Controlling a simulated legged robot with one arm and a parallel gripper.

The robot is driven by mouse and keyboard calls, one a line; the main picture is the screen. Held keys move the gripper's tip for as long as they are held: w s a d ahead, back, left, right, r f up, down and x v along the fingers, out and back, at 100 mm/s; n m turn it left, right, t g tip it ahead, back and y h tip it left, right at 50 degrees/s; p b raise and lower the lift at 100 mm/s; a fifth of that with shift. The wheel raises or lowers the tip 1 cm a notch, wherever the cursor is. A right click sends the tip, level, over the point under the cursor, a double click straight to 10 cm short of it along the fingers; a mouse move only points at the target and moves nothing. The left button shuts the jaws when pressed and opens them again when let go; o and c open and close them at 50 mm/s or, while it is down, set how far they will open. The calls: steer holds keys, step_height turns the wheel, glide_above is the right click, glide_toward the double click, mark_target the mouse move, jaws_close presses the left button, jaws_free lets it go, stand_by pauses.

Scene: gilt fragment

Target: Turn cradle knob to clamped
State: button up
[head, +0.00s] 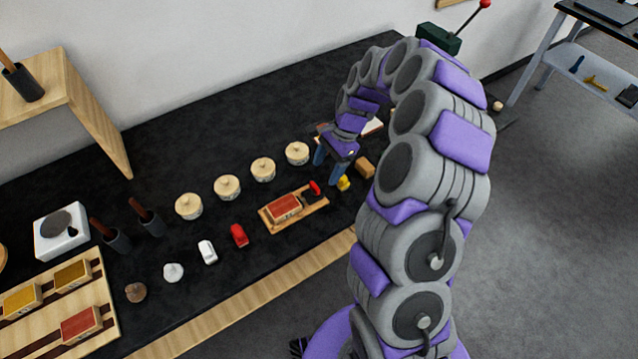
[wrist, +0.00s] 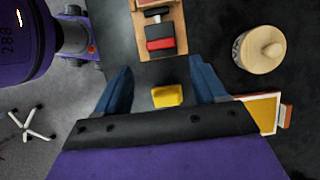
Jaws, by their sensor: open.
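My gripper (head: 328,166) is open, with its two blue fingers pointing down over the right part of the black table. In the wrist view its fingers (wrist: 160,70) stand apart on either side of a small yellow block (wrist: 167,95). The block also shows in the head view (head: 343,184); I see no contact with it. A wooden tray (head: 269,221) holds a red block and a smaller red and black piece (head: 314,187). That piece also shows in the wrist view (wrist: 160,43). I cannot tell which part is the cradle knob, or its setting.
Several lidded round pots (head: 263,169) line the table behind the tray. A red piece (head: 239,236) and a white piece (head: 207,252) lie left of it. A brown block (head: 365,167) is close right of the gripper. An orange-yellow panel (wrist: 262,110) lies beside one finger.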

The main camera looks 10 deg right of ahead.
mark_target(315, 185)
steer(key=a+f, duration=0.2)
steer(key=f, duration=0.1)
steer(key=a+f+b, duration=0.1)
steer(key=a+f, duration=0.1)
steer(key=shift+s+a+f, duration=0.1)
steer(key=shift+s+f, duration=0.15)
steer(key=shift+s, duration=0.1)
steer(key=shift+d, duration=0.85)
steer(key=shift+c, duration=1.3)
steer(key=shift+a, duration=0.6)
steer(key=c, duration=0.5)
steer(key=shift+d, duration=0.15)
steer(key=c, duration=0.3)
